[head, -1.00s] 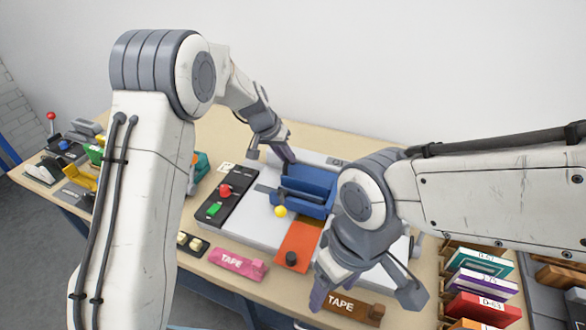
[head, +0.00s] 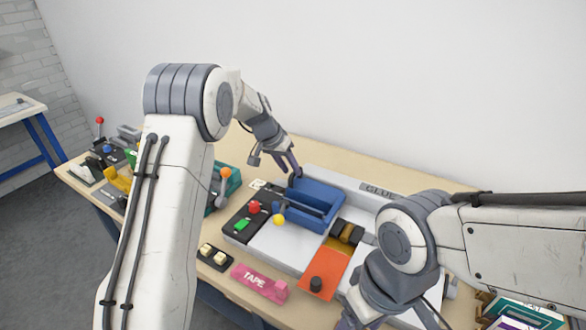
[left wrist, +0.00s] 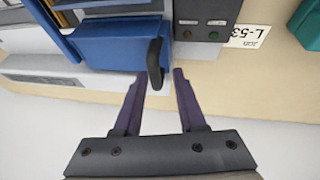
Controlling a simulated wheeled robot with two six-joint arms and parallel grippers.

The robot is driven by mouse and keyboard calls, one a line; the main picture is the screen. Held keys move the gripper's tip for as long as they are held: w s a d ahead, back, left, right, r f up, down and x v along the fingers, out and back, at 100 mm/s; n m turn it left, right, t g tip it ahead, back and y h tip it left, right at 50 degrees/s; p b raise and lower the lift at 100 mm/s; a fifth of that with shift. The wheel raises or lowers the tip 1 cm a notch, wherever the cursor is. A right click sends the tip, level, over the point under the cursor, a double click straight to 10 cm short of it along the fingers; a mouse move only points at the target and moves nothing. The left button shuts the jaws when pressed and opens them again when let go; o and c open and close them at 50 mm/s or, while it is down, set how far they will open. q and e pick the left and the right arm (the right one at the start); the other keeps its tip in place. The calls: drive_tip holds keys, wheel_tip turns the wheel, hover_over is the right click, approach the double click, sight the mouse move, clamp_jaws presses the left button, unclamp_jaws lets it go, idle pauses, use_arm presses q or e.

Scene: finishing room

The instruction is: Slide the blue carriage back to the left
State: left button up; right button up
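The blue carriage (head: 318,193) is an open tray on the pale grey glue machine (head: 272,243). It sits at the left part of the bed, close beside the dark button panel (head: 240,226). A yellow ball knob (head: 279,220) is at its front left. My left gripper (head: 288,164) is at the carriage's back left corner. In the left wrist view its purple fingers (left wrist: 157,88) are spread, with the end of the carriage's black handle (left wrist: 154,60) between the tips; neither finger visibly presses it. My right gripper, low in the head view, is partly cut off by the frame's bottom, fingers apart.
An orange plate (head: 322,276) with a black knob and a dark roller (head: 346,232) lie right of the carriage. A pink tape block (head: 259,282) is in front. A teal device with an orange knob (head: 226,173) stands left of the panel. Wall rises behind.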

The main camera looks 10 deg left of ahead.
use_arm(q)
drive_tip(key=shift+d, duration=0.1)
drive_tip(key=b+v, duration=0.1)
drive_tip(key=v, duration=0.9)
drive_tip(key=shift+r, duration=0.2)
drive_tip(key=shift+s, duration=0.2)
drive_tip(key=s+d+m+g, duration=0.1)
drive_tip(key=s+d, duration=0.6)
drive_tip(key=s, duration=0.2)
drive_tip(key=s+d+m+g, duration=0.1)
drive_tip(key=s+d, duration=0.6)
drive_tip(key=s, duration=0.3)
drive_tip(key=s+f+m+y, duration=0.1)
drive_tip(key=s+f, duration=0.2)
drive_tip(key=s, duration=0.7)
drive_tip(key=s+a+f+g+y, duration=0.1)
drive_tip(key=s+f, duration=0.1)
drive_tip(key=s, duration=0.9)
drive_tip(key=shift+a+f+m+g, duration=0.3)
drive_tip(key=shift+f+m, duration=0.1)
